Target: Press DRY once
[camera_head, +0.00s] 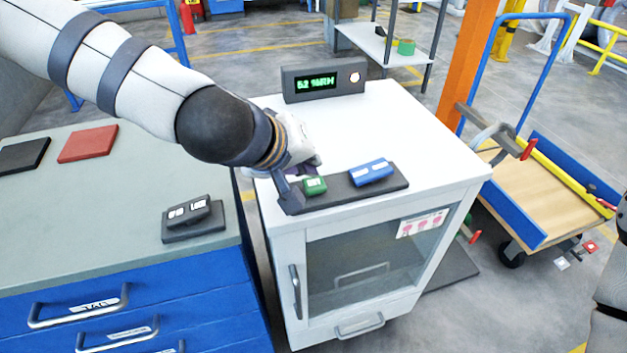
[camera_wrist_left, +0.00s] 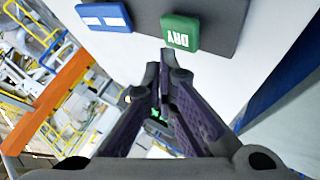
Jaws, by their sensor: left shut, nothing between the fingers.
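The green DRY button (camera_head: 314,186) sits at the left part of a dark panel (camera_head: 340,192) on top of a white cabinet. In the left wrist view the button (camera_wrist_left: 181,33) shows its DRY label, just beyond my fingertips. My left gripper (camera_wrist_left: 163,62) is shut and empty, with its tips pointing towards the button. In the head view my left gripper (camera_head: 301,171) is just behind and left of the green button, mostly hidden by its own wrist. I cannot tell whether the tips touch the button. My right gripper is not in view.
A blue button (camera_head: 371,170) is beside the green one; it also shows in the left wrist view (camera_wrist_left: 103,15). A display (camera_head: 323,82) with green characters stands at the cabinet's back. The white cabinet top (camera_head: 415,125) is otherwise clear. A workbench (camera_head: 80,215) is left, a cart (camera_head: 540,185) right.

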